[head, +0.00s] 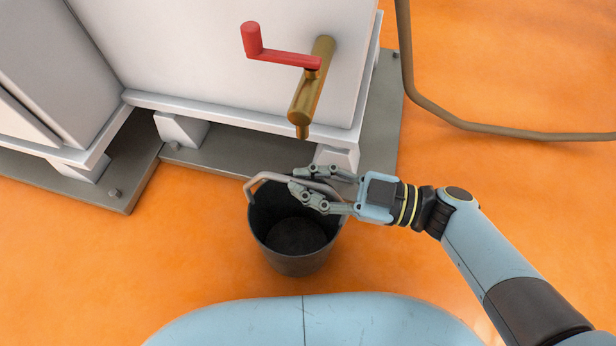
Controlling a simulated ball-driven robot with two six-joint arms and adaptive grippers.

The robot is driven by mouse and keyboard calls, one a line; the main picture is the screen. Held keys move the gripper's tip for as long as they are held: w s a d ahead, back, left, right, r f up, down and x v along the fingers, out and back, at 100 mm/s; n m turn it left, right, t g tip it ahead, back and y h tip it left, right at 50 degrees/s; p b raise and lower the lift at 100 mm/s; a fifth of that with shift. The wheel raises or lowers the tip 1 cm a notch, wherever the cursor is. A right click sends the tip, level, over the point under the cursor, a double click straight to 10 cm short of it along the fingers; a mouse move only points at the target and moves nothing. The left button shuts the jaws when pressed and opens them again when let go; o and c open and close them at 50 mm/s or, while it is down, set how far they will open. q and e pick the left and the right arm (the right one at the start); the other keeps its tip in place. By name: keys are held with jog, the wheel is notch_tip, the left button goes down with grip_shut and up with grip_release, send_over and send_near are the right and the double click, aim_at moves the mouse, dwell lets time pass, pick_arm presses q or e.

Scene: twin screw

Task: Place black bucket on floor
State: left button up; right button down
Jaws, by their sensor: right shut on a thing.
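The black bucket (296,262) is upright and looks empty, below the brass spout in the head view. Its grey handle (262,178) is raised. My right gripper (295,190) comes in from the right and is shut on the handle at the top of the bucket. The fingers hide part of the handle and the bucket's far right rim. I cannot tell whether the bucket's base touches the orange floor (180,245). My left gripper is not in view.
A white cabinet (200,50) stands on a grey base plate (225,150) behind the bucket. A brass tap (314,85) with a red handle (280,55) sticks out from it. A brown pipe (440,115) runs at right. Floor left of the bucket is clear.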

jog(key=shift+f, duration=0.45)
dwell(0.3)
jog(key=c, duration=1.3)
grip_release()
jog(key=v, duration=1.2)
jog(key=shift+d, duration=0.15)
